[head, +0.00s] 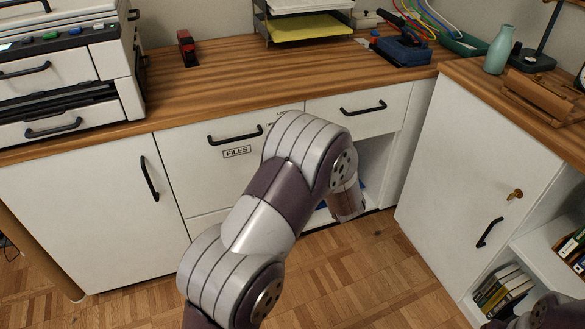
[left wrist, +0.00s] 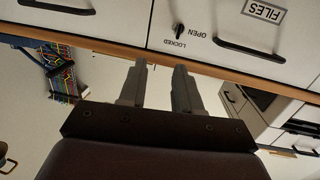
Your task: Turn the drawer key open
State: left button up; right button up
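The drawer key, a small dark knob (left wrist: 178,26), sits on a white drawer front between the FILES label and the neighbouring drawer in the left wrist view. The words LOCKED and OPEN are printed beside it; its end lies near LOCKED, but its exact angle is too small to tell. My left gripper (left wrist: 161,66) has its two fingers apart with nothing between them, pointing toward the drawer front, short of the key. In the head view my left arm hides the key and the gripper. The FILES drawer (head: 190,158) is shut. My right gripper is out of view.
The wooden desktop (head: 220,85) overhangs the drawers. Black handles stick out from the FILES drawer (head: 236,135) and the drawer to its right (head: 363,108). The floor (head: 350,265) in front is clear.

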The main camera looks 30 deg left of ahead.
pick_arm(q)
jog(key=w+a+f+n+y+b, duration=0.1)
jog(key=w+a+b, duration=0.4)
jog(key=a, duration=0.6)
jog(key=shift+w+f+g+y, duration=0.3)
jog(key=shift+w+f+y, duration=0.35)
jog(key=shift+w, duration=0.6)
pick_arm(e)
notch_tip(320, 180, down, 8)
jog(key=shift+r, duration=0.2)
pick_arm(q)
jog(key=shift+r, duration=0.1)
jog(key=shift+c, duration=0.3)
grip_shut()
